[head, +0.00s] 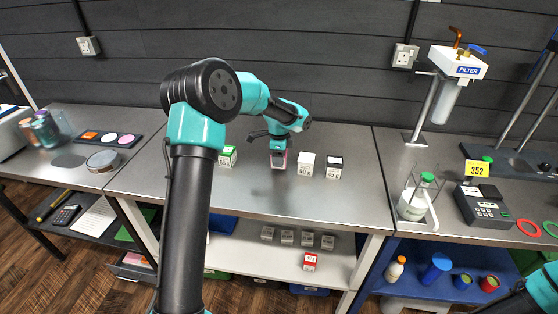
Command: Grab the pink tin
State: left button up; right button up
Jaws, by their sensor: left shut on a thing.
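The pink tin (278,162) stands on the middle steel bench, in a row with other small labelled tins. Only its lower front shows, since my left gripper covers its top. My left gripper (278,150) points down and is shut on the pink tin, which looks to be at or very near the bench top. Part of my right arm shows at the bottom right corner, but its gripper is outside the view.
A green-topped tin (228,156) stands left of the pink tin. A white tin (306,164) and a dark-topped tin (334,167) stand to its right. The bench front is clear. A red tin (310,261) is on the shelf below. A filter unit (459,65) stands on the right bench.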

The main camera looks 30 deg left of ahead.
pick_arm(q)
jog(key=shift+s+r, duration=0.1)
jog(key=shift+r, duration=0.75)
jog(key=s+d, duration=0.2)
jog(key=s, duration=0.2)
jog(key=s+d+r, duration=0.1)
jog(key=s+d, duration=0.2)
jog(key=s, duration=0.2)
jog(key=s+d, duration=0.3)
jog(key=s, duration=0.1)
jog(key=shift+s+d+r, duration=0.15)
jog(key=shift+s+d, duration=0.05)
jog(key=shift+s, duration=0.05)
